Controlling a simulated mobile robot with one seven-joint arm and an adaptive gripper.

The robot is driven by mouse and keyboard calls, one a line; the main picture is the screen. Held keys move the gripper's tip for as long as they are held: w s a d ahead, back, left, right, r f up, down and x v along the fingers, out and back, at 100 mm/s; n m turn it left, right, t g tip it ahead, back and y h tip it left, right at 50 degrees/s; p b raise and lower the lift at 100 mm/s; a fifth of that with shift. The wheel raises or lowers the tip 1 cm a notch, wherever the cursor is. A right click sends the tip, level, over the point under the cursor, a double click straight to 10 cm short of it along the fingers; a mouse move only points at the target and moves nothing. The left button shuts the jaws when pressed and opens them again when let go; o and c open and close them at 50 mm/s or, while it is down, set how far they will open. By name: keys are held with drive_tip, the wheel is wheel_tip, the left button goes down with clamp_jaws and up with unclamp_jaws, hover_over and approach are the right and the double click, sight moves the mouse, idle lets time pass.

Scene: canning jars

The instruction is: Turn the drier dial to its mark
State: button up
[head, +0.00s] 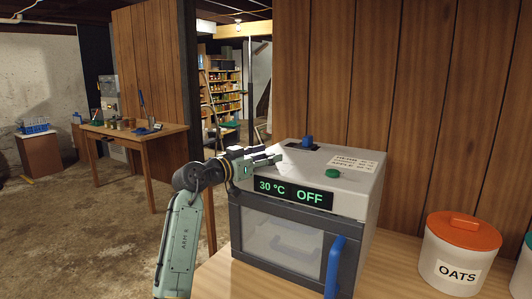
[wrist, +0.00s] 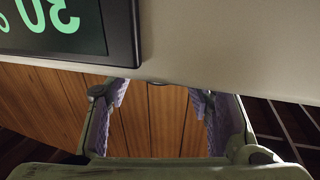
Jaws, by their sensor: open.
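The drier (head: 345,205) is a pale box with a dark front; its display (head: 295,193) reads 30 °C and OFF. On its top are a blue knob (head: 308,142) on a black plate and a round green knob (head: 332,174); I cannot tell which is the dial, and no mark is readable. My gripper (head: 272,158) is by the top left edge of the drier, left of both knobs and apart from them. In the wrist view my gripper (wrist: 163,105) is open with nothing between its fingers; the display (wrist: 60,25) shows upside down.
A label card (head: 356,162) lies on the drier top behind the green knob. A blue door handle (head: 333,265) sticks out in front. A white OATS canister (head: 457,255) with an orange lid stands to the right on the wooden top. A wood-panelled wall (head: 420,110) is close behind.

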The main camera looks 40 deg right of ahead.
drive_tip(key=shift+d, duration=0.1)
drive_tip(key=shift+c, duration=0.5)
clamp_jaws()
